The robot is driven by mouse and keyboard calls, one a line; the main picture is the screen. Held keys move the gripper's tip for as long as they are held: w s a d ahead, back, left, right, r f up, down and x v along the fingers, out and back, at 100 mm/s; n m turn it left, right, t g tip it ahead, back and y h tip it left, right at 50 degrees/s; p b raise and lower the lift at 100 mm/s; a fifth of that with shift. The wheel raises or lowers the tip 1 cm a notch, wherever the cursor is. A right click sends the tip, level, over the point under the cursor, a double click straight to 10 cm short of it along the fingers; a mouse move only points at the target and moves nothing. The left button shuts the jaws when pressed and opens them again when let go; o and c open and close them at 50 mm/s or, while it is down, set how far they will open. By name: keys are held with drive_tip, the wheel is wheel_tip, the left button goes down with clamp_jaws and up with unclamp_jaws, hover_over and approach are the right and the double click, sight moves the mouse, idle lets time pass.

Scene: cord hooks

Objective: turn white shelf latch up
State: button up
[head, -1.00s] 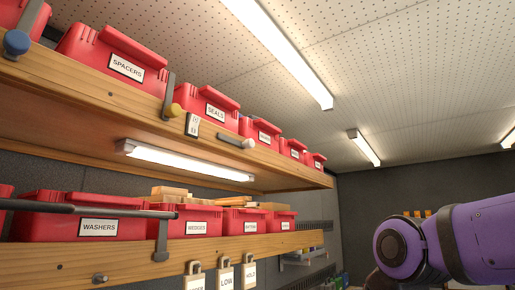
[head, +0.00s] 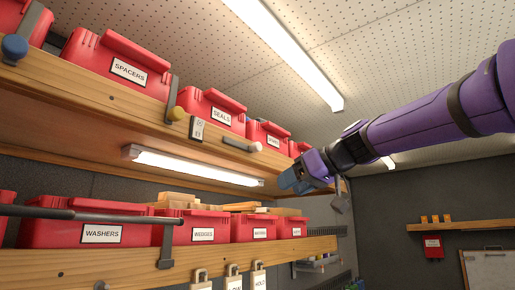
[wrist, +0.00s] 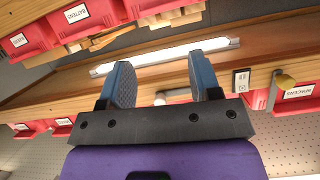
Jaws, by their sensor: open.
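The white shelf latch (head: 242,146) is on the front edge of the upper wooden shelf. It is a thin grey lever lying nearly level, with a pale white knob at its right end. In the wrist view, the white latch (wrist: 179,96) shows in the gap between my fingers, farther off. My gripper (head: 290,180) is open and empty. In the head view it is right of the latch and lower, in front of the shelf's far end. The wrist view shows both blue fingers of my gripper (wrist: 163,82) spread apart, with no contact with the latch visible.
A yellow-knobbed latch (head: 175,112) stands upright to the left, and a blue knob (head: 14,47) is farther left. A small label plate (head: 197,129) sits beside the white latch. Red bins (head: 212,114) line the upper shelf. A lit lamp (head: 195,165) hangs underneath.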

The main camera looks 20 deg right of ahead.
sight(260, 146)
drive_tip(key=w+d+r+n+t+y, duration=0.1)
drive_tip(key=w+r+n+t+y, duration=0.15)
drive_tip(key=r, duration=0.45)
drive_tip(key=w+d+r+n+t+y, duration=0.1)
drive_tip(key=w+r, duration=0.3)
drive_tip(key=r, duration=0.2)
drive_tip(key=shift+g+h, duration=0.25)
drive_tip(key=x, duration=1)
drive_tip(key=shift+w+a+r, duration=0.1)
drive_tip(key=shift+w+r, duration=0.15)
clamp_jaws()
